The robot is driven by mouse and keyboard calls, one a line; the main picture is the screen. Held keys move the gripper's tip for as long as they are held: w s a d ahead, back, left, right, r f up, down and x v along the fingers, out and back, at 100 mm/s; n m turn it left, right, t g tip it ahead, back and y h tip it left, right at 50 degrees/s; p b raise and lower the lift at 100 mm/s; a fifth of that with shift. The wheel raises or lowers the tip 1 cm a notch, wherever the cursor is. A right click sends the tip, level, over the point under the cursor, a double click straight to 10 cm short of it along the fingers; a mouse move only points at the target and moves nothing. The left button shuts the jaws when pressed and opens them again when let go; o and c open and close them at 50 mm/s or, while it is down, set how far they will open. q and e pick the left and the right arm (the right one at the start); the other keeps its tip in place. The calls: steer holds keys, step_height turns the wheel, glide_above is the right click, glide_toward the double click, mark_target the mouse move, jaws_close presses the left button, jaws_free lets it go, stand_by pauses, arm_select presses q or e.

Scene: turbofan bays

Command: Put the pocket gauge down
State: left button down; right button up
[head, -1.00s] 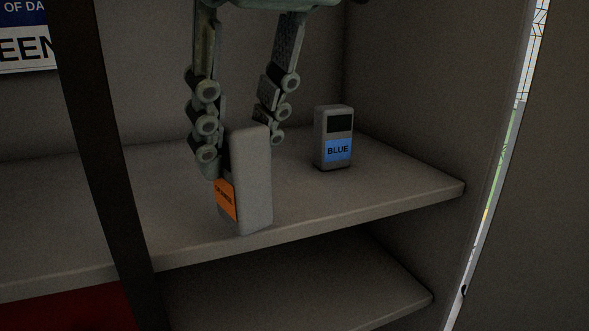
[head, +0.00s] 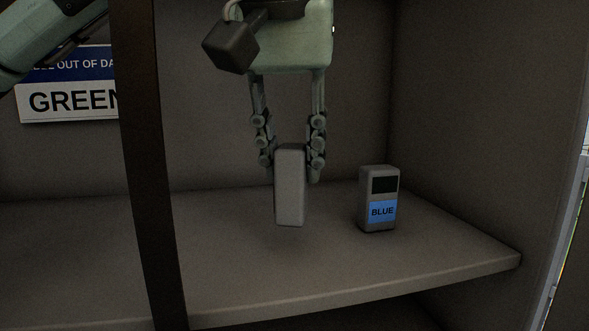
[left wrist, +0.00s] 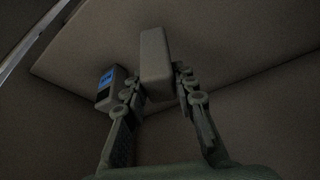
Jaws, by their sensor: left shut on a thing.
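My left gripper (head: 292,166) points down, shut on the pocket gauge (head: 289,200), a grey block held upright between its fingers. Its lower end hangs over the upper shelf (head: 250,275), seemingly a little above it, with a faint shadow below. No label shows on the side facing me. The left wrist view also shows the held gauge (left wrist: 155,60) between the fingers. A second gauge with a blue label reading BLUE (head: 380,200) stands upright on the shelf to the right, apart from the held one; it also shows in the left wrist view (left wrist: 106,86). My right gripper is out of view.
A dark upright post (head: 150,170) stands in front of the shelf on the left. A sign reading GREEN (head: 70,101) is on the back wall behind it. The shelf is bare between the post and the held gauge. A side wall (head: 480,130) closes the right.

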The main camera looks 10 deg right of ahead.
arm_select(q)
steer(key=shift+w+d+f, duration=0.3)
steer(key=shift+w+f, duration=0.4)
steer(key=shift+f, duration=0.15)
steer(key=shift+w+d+f, duration=0.3)
steer(key=shift+w+f, duration=0.35)
steer(key=shift+f, duration=0.2)
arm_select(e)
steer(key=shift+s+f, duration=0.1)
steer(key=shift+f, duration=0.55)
arm_select(q)
steer(key=shift+f, duration=0.2)
steer(key=c, duration=1.2)
jaws_free()
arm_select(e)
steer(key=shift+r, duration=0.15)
arm_select(q)
steer(key=shift+r, duration=0.15)
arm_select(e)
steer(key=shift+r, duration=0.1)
